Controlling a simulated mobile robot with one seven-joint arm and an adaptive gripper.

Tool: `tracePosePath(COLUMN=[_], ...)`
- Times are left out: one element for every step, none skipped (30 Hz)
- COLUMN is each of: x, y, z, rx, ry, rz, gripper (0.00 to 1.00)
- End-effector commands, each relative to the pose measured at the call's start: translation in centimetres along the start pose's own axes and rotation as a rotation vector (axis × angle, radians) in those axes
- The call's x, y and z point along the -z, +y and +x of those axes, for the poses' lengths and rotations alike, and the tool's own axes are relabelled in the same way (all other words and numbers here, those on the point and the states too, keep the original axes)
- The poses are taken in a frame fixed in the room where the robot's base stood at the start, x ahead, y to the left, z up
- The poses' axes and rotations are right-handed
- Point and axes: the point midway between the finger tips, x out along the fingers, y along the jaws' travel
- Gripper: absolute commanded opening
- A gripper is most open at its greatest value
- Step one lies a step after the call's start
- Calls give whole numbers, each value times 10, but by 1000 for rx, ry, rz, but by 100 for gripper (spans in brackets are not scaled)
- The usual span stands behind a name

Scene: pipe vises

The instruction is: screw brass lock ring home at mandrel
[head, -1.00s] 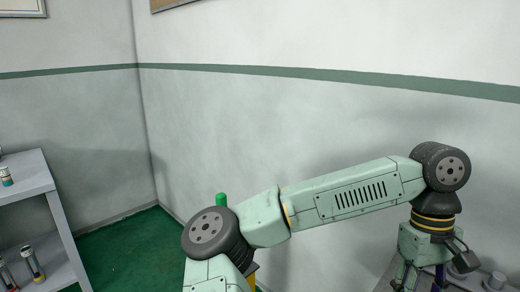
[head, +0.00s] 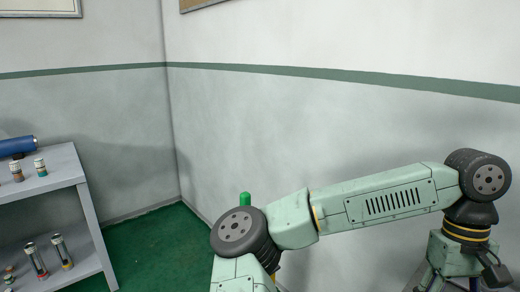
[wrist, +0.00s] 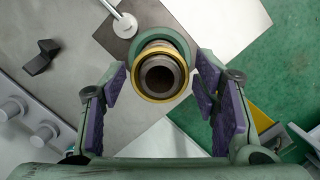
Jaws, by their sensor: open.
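In the wrist view the brass lock ring (wrist: 161,99) is a gold band seen nearly end-on. It sits around the dark tubular mandrel (wrist: 147,76), whose open bore faces the camera. A green collar (wrist: 185,47) shows behind the ring. How far the ring is threaded on cannot be told. My gripper (wrist: 163,78) is open, its purple pads on the left and right of the ring. Gaps show between both pads and the ring. In the head view my arm reaches right and its lower end is cut off by the frame; ring and mandrel do not show there.
In the wrist view a grey plate (wrist: 90,85) lies below, with a metal rod and round knob (wrist: 125,26) near the collar and a grey block with studs (wrist: 35,120) at left. In the head view a grey shelf (head: 63,166) holding small cylinders stands left, beside open green floor (head: 150,245).

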Motion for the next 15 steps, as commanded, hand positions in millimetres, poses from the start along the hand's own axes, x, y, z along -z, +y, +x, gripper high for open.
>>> tracePosePath(x=[1, 1, 1, 1, 1, 1, 1, 1, 1, 1, 1, 1, 1, 1, 1], y=[-1, -1, -1, -1, -1, -1, -1, -1, -1, -1, -1, -1, -1, -1, -1], z=[1, 2, 3, 3, 4, 4, 4, 4, 4, 4, 4, 4, 4, 4, 3], rx=[-7, -14, -26, -35, -46, -60, -70, -81, -94, -105, -115, -129, -139, -147, -157], ry=[1, 1, 1, 3, 3, 4, 3, 4, 3, 3, 3, 4, 3, 4, 3], rz=[-33, -66, -122, -172, -223, -291, -342, -392, -459, -509, -559, -624, -671, -713, -765], gripper=[55, 55, 55, 55, 55, 55, 55, 55, 55, 55, 55, 55, 55, 55, 55])
